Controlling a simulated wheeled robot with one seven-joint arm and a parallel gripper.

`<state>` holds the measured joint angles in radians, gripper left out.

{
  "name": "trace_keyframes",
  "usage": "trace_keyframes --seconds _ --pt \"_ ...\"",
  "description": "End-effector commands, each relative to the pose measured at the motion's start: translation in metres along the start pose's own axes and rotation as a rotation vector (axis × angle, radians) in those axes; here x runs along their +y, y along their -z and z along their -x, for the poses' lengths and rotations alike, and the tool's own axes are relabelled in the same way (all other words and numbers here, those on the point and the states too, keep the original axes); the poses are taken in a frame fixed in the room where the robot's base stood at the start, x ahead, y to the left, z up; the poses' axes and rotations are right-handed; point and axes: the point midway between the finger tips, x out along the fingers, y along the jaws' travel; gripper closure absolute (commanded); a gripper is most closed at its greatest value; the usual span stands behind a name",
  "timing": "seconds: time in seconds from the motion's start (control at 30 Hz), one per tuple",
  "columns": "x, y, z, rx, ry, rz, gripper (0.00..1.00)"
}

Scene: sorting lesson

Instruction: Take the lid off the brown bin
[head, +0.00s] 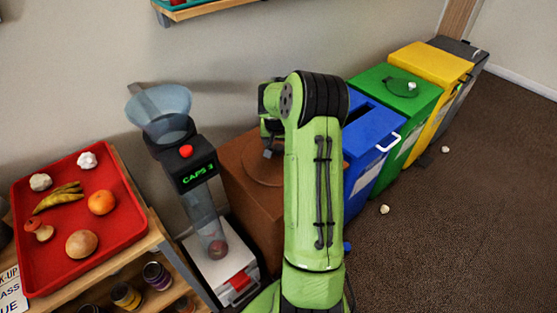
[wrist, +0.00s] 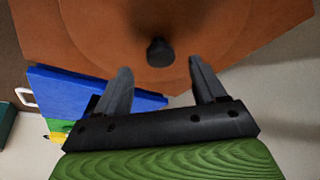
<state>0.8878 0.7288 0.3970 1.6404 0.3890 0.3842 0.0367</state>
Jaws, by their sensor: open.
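The brown bin (head: 240,192) stands between the clear dispenser and the blue bin, partly hidden behind my arm in the head view. Its round brown lid (head: 258,168) lies on the top, and the lid also fills the upper part of the wrist view (wrist: 205,35). A dark knob (wrist: 160,52) stands on the lid. My gripper (wrist: 157,75) is open and empty, its two fingers apart with the knob between and just beyond the tips in the picture. I cannot tell whether they touch the lid. In the head view, my gripper (head: 268,145) shows above the lid, partly covered by my arm.
The blue bin (head: 372,125), green bin (head: 425,98) and yellow bin (head: 440,65) stand to the right. A dispenser with a funnel (head: 160,110) stands close on the left. A red tray (head: 75,170) holds food pieces. Crumpled scraps (head: 384,209) lie on the open floor.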

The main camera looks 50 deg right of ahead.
Motion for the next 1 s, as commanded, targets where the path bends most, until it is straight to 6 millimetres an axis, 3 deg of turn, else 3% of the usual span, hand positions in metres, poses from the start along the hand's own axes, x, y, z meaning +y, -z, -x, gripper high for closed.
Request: trace_keyframes --seconds 0.03,0.13,0.37,0.8,1.0 --pt "-0.002 -0.005 -0.016 -0.002 0.001 0.0 0.3" --pt "-0.001 -0.004 -0.032 -0.002 0.001 0.0 0.3" --pt "-0.001 -0.003 -0.032 0.0 0.0 0.001 0.32" --pt "-0.001 -0.003 -0.032 -0.001 0.0 0.001 0.99" --pt "-0.001 -0.003 -0.031 0.0 0.0 0.001 1.0"
